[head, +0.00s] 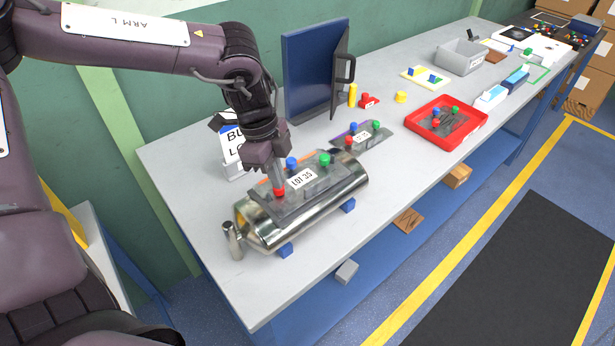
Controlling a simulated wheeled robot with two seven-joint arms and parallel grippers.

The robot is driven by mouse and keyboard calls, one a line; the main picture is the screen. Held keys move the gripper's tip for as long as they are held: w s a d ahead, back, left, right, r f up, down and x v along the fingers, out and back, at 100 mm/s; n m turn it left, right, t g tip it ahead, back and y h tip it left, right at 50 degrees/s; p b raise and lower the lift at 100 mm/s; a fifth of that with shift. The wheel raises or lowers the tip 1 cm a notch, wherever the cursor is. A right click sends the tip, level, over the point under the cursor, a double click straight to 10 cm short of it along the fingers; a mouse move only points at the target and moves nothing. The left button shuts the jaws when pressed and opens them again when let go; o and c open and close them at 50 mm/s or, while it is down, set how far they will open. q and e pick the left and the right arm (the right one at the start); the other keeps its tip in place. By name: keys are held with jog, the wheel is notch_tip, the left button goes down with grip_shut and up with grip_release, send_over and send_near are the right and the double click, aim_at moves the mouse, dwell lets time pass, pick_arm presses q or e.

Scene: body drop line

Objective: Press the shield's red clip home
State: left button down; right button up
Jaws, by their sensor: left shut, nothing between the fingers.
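My right gripper is not in view.
Behind the cylinder stand a labelled sign holder (232,152) and a dark blue upright panel with a handle (308,75). Another plate with clips (362,137) lies to the right, then a red tray (472,140) and a grey bin (461,60). The table front right of the cylinder is clear.

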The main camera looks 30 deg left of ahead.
pick_arm(q)
jog(key=shift+b, duration=0.3)
dwell(0.5)
jog(key=c, duration=2.1)
grip_release()
jog(key=o, duration=0.6)
jog(key=shift+r+p, duration=1.45)
jog(key=shift+r, duration=1.55)
